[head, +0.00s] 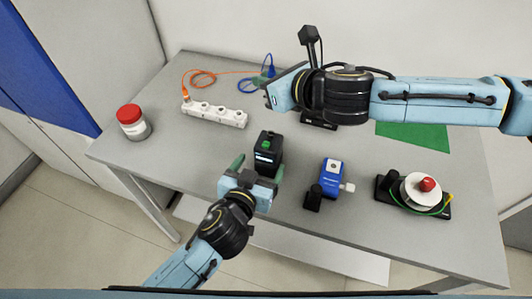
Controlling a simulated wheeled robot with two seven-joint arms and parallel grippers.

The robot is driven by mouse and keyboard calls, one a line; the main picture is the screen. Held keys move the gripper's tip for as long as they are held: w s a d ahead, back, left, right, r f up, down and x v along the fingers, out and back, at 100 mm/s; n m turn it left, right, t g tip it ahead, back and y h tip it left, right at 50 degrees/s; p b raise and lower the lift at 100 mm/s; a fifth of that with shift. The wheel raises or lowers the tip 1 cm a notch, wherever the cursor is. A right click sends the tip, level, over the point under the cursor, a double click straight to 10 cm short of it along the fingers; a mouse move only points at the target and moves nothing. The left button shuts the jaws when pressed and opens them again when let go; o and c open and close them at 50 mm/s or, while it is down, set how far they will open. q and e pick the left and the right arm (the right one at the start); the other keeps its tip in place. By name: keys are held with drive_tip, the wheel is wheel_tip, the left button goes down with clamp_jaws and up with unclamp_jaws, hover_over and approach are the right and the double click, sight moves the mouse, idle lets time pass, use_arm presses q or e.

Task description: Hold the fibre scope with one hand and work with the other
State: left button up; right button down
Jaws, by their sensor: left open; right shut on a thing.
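A small black device with a green top and a small lit screen (268,146) stands upright near the middle of the table; I cannot tell for sure if it is the fibre scope. My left gripper (258,168) is open at the device's near side, its green fingers spread left and right of it. I cannot tell whether they touch it. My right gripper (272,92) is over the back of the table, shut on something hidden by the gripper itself. A blue cable (255,84) shows right beside its tip. A blue device with a white knob (333,178) stands right of the black one.
A white power strip (213,115) and an orange cable (203,77) lie at the back left. A red-lidded jar (132,122) is at the left edge. A white reel on a black base (419,190) stands at right, near a green mat (420,136). A small black block (313,198) is near the front.

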use_arm(q)
drive_tip(key=x, duration=0.7)
drive_tip(key=shift+w+f, duration=0.1)
drive_tip(key=shift+w, duration=0.2)
drive_tip(key=c, duration=1.3)
use_arm(e)
drive_tip(key=shift+s+a+f+n+g+y, duration=0.15)
drive_tip(key=shift+f+n+g+y, duration=0.7)
drive_tip(key=shift+f+n+g, duration=0.5)
drive_tip(key=shift+s+d+f+n+g+y, duration=0.15)
drive_tip(key=shift+f+n+g+y, duration=0.7)
drive_tip(key=shift+f+n+g, duration=0.5)
drive_tip(key=shift+a, duration=0.1)
